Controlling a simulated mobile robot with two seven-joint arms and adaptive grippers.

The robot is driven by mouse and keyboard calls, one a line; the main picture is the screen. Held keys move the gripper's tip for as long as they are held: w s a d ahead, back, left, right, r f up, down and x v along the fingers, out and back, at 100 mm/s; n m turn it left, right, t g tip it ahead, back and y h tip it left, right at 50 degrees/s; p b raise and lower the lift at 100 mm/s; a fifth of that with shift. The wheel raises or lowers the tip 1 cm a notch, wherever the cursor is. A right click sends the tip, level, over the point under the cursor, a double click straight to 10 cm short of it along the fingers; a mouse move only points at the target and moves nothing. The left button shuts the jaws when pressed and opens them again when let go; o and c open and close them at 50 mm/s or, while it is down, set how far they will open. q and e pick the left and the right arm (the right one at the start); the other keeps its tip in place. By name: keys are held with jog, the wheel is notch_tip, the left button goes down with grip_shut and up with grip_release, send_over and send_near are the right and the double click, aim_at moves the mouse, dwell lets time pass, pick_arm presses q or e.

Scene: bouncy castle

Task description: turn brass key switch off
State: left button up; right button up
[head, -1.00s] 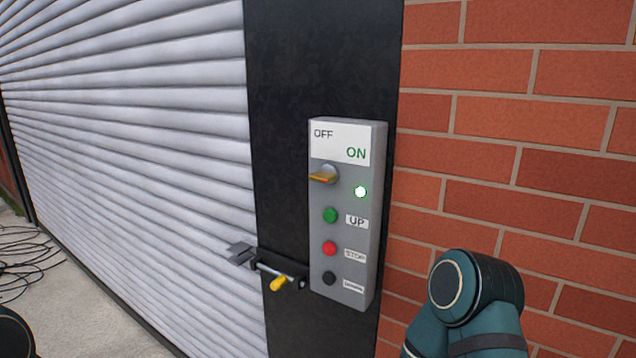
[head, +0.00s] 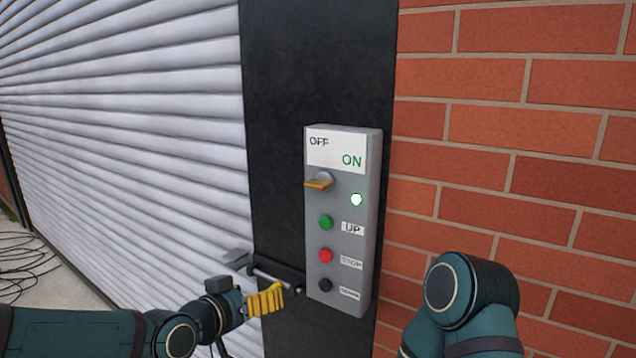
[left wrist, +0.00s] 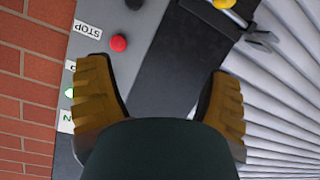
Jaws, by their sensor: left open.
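The brass key switch (head: 318,184) is on the upper part of a grey control box (head: 345,243). Its handle juts to the left, under a white plate (head: 330,152) with OFF at upper left and green ON at lower right. A white-green lamp (head: 356,199) glows beside it. My left gripper (head: 266,300), with yellow ribbed fingers, is below and left of the key, apart from it. In the left wrist view its fingers (left wrist: 160,85) are spread with nothing between them; the key is not visible there. My right gripper is out of view.
Below the key are green (head: 326,222), red (head: 325,255) and black (head: 325,284) buttons. A bolt latch (head: 272,278) is partly behind my left gripper. A ribbed white shutter (head: 120,130) is left, a brick wall (head: 480,130) right. My right arm stands at lower right.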

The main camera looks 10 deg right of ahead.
aim_at(313, 186)
pick_arm(q)
jog(key=s+d+r+m+t+h, duration=0.1)
jog(key=d+r+m+h, duration=0.1)
jog(key=r, duration=0.7)
jog(key=s+d+r+m+t+h, duration=0.1)
jog(key=s+d+r+m, duration=0.1)
jog(key=r, duration=0.8)
jog(key=x, duration=0.9)
jog(key=p+x, duration=0.1)
jog(key=x, duration=0.4)
jog(key=shift+w+a+f, duration=0.1)
jog(key=shift+w+f, duration=0.1)
jog(key=shift+f, duration=0.1)
jog(key=c, duration=1.2)
